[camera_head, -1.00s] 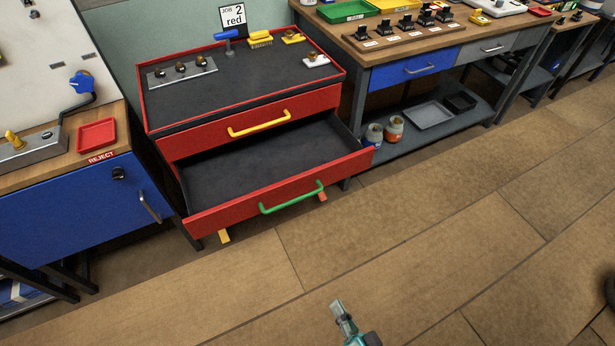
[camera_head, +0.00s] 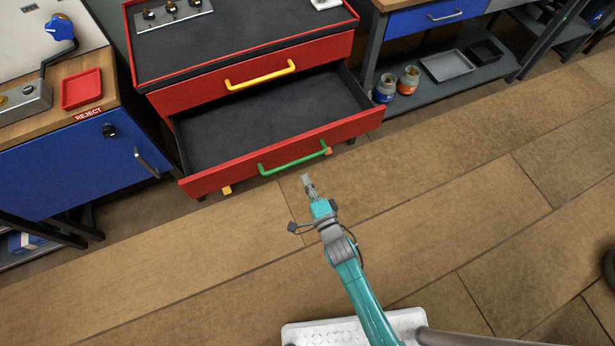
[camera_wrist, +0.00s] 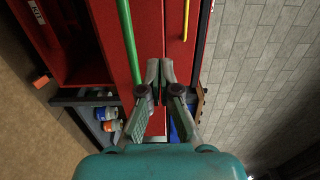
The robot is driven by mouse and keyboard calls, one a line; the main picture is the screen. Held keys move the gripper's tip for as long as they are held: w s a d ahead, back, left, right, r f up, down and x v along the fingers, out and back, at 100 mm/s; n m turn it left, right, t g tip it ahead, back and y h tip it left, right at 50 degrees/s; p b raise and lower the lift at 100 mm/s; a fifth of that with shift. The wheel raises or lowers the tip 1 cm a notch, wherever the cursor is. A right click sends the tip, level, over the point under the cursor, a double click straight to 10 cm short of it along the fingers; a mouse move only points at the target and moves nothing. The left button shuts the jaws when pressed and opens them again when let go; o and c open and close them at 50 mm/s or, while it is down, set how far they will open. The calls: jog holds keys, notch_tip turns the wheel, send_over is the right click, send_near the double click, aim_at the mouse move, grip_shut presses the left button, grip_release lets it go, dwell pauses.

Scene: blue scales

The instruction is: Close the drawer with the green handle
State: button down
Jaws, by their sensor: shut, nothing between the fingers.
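The red lower drawer (camera_head: 214,180) stands pulled out from the red cabinet, and its inside looks empty. Its green handle (camera_head: 293,160) runs along the front panel. In the wrist view the green handle (camera_wrist: 129,42) shows to the left of my fingers, with the red drawer front (camera_wrist: 147,25) behind. My gripper (camera_head: 306,179) is shut and empty, in front of the drawer and just below the handle in the head view. In the wrist view my gripper (camera_wrist: 160,66) has its fingertips together against the red background; I cannot tell whether they touch it.
The closed upper drawer has a yellow handle (camera_head: 260,76). A blue cabinet (camera_head: 70,165) with a red reject tray (camera_head: 81,88) stands at left. A bench shelf (camera_head: 440,85) with two jars is at right.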

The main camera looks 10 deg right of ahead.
aim_at(288, 145)
jog(key=x, duration=1.1)
jog(key=shift+w, duration=0.1)
jog(key=shift+a, duration=0.1)
